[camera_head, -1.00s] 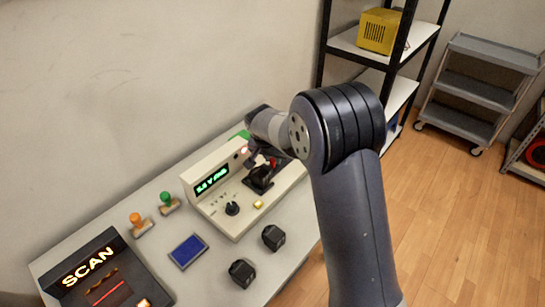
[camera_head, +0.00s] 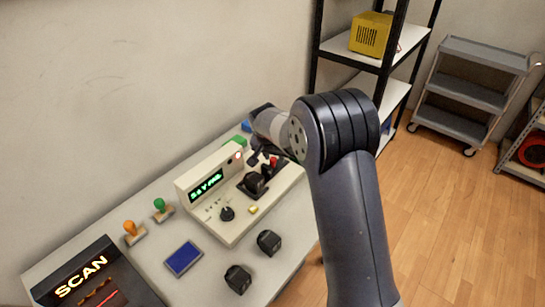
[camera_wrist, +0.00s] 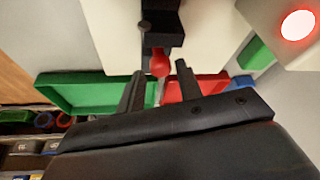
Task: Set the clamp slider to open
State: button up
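The beige device (camera_head: 233,224) stands on the table in the head view, with a green lit display (camera_head: 206,185) and a black clamp block (camera_head: 254,183) on its top. A red knob (camera_head: 273,162) shows beside the block, close to my gripper (camera_head: 262,157). In the wrist view the red knob (camera_wrist: 160,63) sits on a black slider part (camera_wrist: 162,32). My gripper (camera_wrist: 160,69) is open, its two black fingers apart on either side of the knob's near end. I cannot tell whether either finger touches it.
A round lit red-rimmed lamp (camera_wrist: 298,24) is on the device at upper right. Green (camera_wrist: 95,92) and red (camera_wrist: 196,88) trays lie beyond the fingers. Two black blocks (camera_head: 269,242) (camera_head: 238,279), a blue pad (camera_head: 184,259) and two stamps (camera_head: 162,210) (camera_head: 133,232) are on the table.

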aim_at(266, 167)
jog(key=shift+o, duration=0.6)
jog(key=shift+s+a, duration=0.1)
jog(key=v, duration=1)
jog(key=shift+r, duration=0.4)
jog(key=shift+s, duration=0.1)
jog(key=x, duration=1)
jog(key=shift+f, duration=0.1)
jog(key=shift+s+a+f, duration=0.25)
jog(key=shift+s+a, duration=0.7)
jog(key=shift+s, duration=0.1)
jog(key=shift+s+a+r, duration=0.1)
jog(key=shift+s, duration=0.1)
jog(key=shift+r, duration=0.25)
jog(key=shift+f, duration=0.1)
